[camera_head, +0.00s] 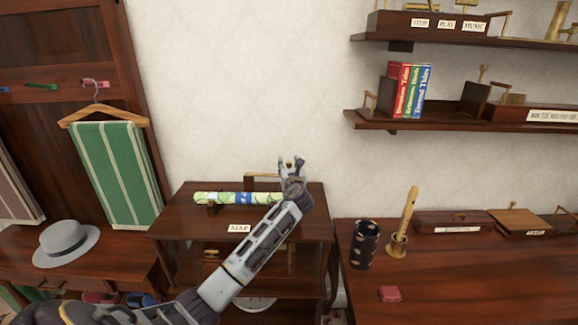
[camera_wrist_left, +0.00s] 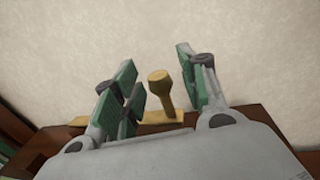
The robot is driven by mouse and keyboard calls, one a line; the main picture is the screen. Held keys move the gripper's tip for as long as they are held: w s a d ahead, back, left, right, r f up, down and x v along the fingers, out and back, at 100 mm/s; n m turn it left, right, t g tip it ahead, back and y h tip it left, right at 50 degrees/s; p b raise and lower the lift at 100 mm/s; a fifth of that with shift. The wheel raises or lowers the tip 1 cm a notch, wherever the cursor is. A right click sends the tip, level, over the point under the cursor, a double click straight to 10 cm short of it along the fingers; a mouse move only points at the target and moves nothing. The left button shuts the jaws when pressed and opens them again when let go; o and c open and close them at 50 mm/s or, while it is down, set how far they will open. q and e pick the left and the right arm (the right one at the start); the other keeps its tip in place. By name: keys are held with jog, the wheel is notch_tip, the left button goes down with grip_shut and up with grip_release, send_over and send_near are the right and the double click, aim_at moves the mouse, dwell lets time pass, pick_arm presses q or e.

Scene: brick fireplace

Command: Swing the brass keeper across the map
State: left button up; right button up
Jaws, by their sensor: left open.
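The rolled map (camera_head: 222,198), pale green and yellow with a blue band, lies on the top of a small dark wooden stand with a MAP label (camera_head: 239,228). The brass keeper (camera_head: 262,175) shows as a thin bar behind the map. In the left wrist view a brass bar with an upright knob (camera_wrist_left: 159,88) stands between the fingers. My left gripper (camera_head: 291,162) is open, above the back right of the stand, with its fingers on either side of the knob. Whether they touch it I cannot tell. My forearm hides the map's right end. My right gripper is out of view.
A desk on the right holds a dark cup (camera_head: 364,245), a brass holder with a wooden flute (camera_head: 405,225) and a red block (camera_head: 389,294). Shelves with books (camera_head: 410,90) hang above. A grey hat (camera_head: 66,243) and hanging green towel (camera_head: 117,172) are on the left.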

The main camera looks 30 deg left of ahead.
pick_arm(q)
jog(key=shift+w+a, duration=0.1)
jog(key=shift+w, duration=0.05)
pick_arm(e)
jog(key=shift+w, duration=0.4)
pick_arm(q)
jog(key=shift+c, duration=0.2)
grip_shut()
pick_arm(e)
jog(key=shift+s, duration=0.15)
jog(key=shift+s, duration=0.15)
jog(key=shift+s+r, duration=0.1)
